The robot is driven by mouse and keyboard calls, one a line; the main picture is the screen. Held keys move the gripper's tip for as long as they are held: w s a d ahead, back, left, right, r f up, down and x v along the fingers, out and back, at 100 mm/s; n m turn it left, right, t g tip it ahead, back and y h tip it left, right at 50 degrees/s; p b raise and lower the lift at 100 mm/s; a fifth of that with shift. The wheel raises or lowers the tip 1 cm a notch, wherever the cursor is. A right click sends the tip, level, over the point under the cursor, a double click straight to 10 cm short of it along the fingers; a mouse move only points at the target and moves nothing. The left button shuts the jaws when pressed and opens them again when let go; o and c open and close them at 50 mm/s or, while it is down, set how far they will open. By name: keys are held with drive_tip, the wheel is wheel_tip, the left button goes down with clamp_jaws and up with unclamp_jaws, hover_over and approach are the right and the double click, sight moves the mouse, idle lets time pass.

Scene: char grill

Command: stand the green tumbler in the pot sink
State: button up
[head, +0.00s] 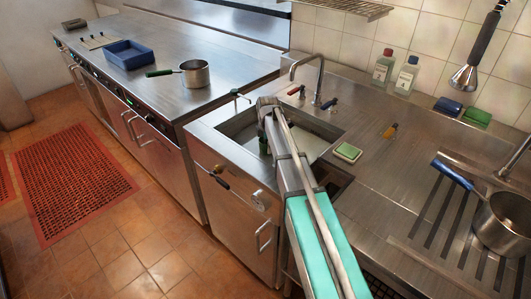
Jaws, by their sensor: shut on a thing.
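The pot sink (312,130) is the square steel basin in the middle of the counter, below the tap. My arm comes up from the bottom of the picture and crosses over the basin. My gripper (262,132) points down at the arm's far end, over the left part of the basin, and is mostly hidden by the arm. It is shut on the green tumbler (262,146), which shows as a small dark green patch beside the arm. I cannot tell whether the tumbler touches the sink floor.
A tap (320,75) arches behind the sink. A green sponge (348,152) lies right of the basin. Two bottles (384,67) stand by the wall. A blue-handled pot (505,222) sits far right. A saucepan (194,73) and blue tray (129,54) are on the left counter.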

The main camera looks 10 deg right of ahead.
sight(266, 151)
drive_tip(key=shift+w+f+b, duration=0.4)
drive_tip(key=shift+f+b, duration=0.1)
drive_tip(key=shift+f, duration=0.1)
drive_tip(key=shift+f+b, duration=1.4)
drive_tip(key=shift+f, duration=0.05)
drive_tip(key=shift+f, duration=0.1)
drive_tip(key=o, duration=1.2)
drive_tip(key=shift+r, duration=0.2)
wheel_tip(266, 151, up, 12)
drive_tip(key=p, duration=1.2)
drive_tip(key=shift+s, duration=0.15)
